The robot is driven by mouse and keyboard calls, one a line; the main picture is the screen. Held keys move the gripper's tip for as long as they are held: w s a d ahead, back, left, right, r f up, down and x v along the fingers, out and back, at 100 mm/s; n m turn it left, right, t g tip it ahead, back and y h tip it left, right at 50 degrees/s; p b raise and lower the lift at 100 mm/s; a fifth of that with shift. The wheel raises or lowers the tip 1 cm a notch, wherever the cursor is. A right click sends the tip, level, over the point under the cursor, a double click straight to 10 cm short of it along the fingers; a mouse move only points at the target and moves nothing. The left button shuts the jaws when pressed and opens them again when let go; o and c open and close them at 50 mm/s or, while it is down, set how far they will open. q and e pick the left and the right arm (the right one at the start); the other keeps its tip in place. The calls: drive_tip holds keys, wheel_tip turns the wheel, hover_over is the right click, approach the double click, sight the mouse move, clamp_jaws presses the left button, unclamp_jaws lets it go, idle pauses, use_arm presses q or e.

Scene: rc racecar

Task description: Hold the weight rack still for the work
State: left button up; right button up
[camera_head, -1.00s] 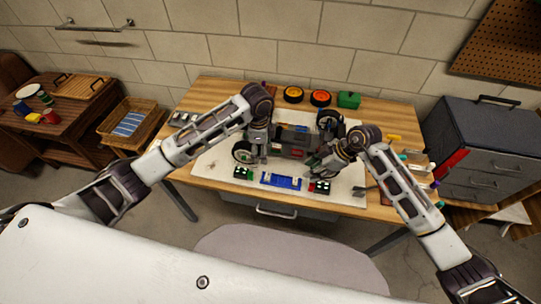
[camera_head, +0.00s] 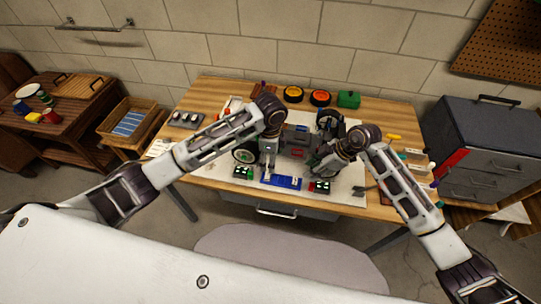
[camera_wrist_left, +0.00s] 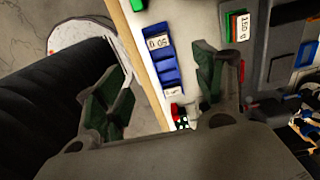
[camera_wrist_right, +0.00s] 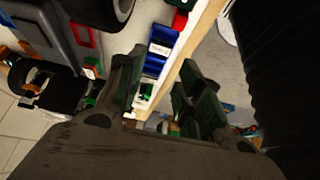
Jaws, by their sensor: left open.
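The weight rack looks to be the blue slotted tray (camera_head: 281,183) at the front edge of the white mat. It also shows in the left wrist view (camera_wrist_left: 166,68), with a white "50" label at one end, and in the right wrist view (camera_wrist_right: 156,62). My left gripper (camera_head: 267,170) is open just behind and above the rack's left part; in its wrist view the rack lies between the spread fingers, with no clear contact. My right gripper (camera_head: 318,170) is open beside the car, behind the rack's right end, and appears empty.
The dark car (camera_head: 296,143) with black wheels stands behind the rack. Small green-and-black blocks lie either side: left (camera_head: 243,172), right (camera_head: 321,187). The table's front edge is close to the rack.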

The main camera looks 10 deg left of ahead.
sight(271, 180)
use_arm(q)
drive_tip(key=shift+f, duration=6.25)
